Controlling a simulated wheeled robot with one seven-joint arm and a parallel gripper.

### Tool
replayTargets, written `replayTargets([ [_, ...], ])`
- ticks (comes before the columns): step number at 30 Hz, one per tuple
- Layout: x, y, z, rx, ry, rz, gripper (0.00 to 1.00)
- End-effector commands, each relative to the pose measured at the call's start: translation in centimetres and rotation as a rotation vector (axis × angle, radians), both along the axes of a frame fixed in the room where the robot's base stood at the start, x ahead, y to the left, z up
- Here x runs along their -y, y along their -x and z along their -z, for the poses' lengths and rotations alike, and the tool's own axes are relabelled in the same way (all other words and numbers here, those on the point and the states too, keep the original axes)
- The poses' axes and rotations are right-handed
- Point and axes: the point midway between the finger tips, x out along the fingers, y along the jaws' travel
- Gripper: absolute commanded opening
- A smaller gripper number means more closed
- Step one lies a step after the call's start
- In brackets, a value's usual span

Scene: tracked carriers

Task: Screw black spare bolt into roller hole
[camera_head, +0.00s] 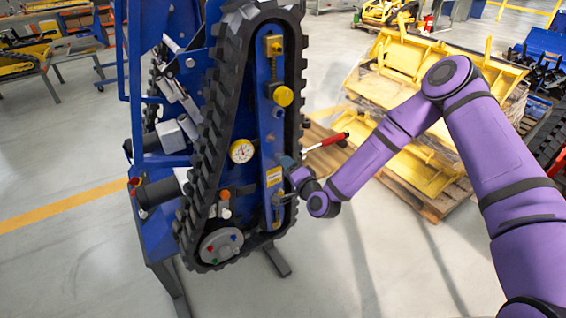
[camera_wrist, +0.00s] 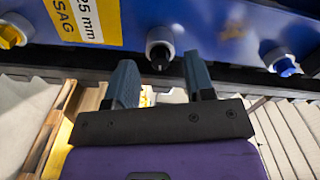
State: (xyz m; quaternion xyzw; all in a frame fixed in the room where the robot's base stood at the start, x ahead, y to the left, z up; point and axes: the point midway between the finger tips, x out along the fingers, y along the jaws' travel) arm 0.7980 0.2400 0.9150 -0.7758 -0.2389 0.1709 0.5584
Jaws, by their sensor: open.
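The black spare bolt (camera_wrist: 159,62) sits in a light grey round holder on the blue frame, at the top centre of the wrist view. My gripper (camera_wrist: 160,75) is open, its two dark fingers on either side of the bolt in the picture, with nothing visible between them. I cannot tell how far the fingertips are from the bolt. In the head view, my gripper (camera_head: 289,185) is at the right side of the carrier's blue beam. The roller (camera_head: 221,244), with red, green and blue spots on its face, is at the bottom of the track. An empty hole is not clear.
A yellow bolt (camera_wrist: 10,36) and a blue bolt (camera_wrist: 285,67) flank the black one on the frame. Yellow parts on pallets (camera_head: 430,205) stand behind my arm.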

Motion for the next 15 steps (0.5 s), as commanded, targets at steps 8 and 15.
replayTargets([
  [8,2.9,4.3,0.0,-0.003,0.000,-0.001,0.49],
  [15,4.8,7.1,0.1,-0.003,0.001,-0.001,0.49],
])
